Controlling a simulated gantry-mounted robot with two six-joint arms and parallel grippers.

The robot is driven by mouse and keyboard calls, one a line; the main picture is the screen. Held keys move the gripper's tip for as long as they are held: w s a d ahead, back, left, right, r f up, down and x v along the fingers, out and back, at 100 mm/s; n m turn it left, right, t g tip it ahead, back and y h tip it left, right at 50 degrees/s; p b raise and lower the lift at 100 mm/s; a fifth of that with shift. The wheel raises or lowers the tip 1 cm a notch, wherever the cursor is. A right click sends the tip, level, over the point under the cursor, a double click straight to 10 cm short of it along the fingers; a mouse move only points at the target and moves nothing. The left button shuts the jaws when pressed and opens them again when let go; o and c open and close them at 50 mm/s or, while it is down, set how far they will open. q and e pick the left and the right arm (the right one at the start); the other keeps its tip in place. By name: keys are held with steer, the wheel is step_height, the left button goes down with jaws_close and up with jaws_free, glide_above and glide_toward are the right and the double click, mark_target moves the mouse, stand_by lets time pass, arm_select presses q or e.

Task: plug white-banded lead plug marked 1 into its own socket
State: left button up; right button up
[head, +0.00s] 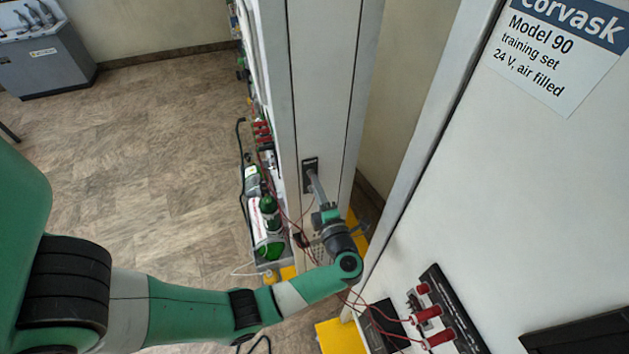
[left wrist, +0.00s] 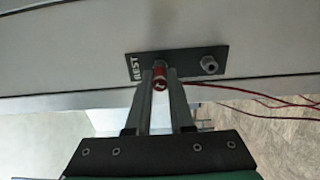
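In the left wrist view a red plug (left wrist: 160,73) with a pale ring sits at the dark plate marked REST (left wrist: 187,63). I cannot read a number on it. My left gripper (left wrist: 161,82) has its fingertips on both sides of the plug and looks shut on it. In the head view my left gripper (head: 314,183) reaches a small dark plate (head: 309,168) on the grey upright; the plug is too small to make out there. A black socket panel (head: 453,312) with several red plugs (head: 427,313) is at the lower right. My right gripper is not in view.
The white cabinet face (head: 530,190) fills the right side. Thin red leads (head: 380,318) run between the upright and the panel. A green-and-white cylinder (head: 268,228) stands left of the upright. The floor at left is open.

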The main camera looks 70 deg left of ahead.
arm_select(q)
jaws_close()
steer(key=shift+s+d, duration=0.1)
steer(key=shift+d, duration=2.45)
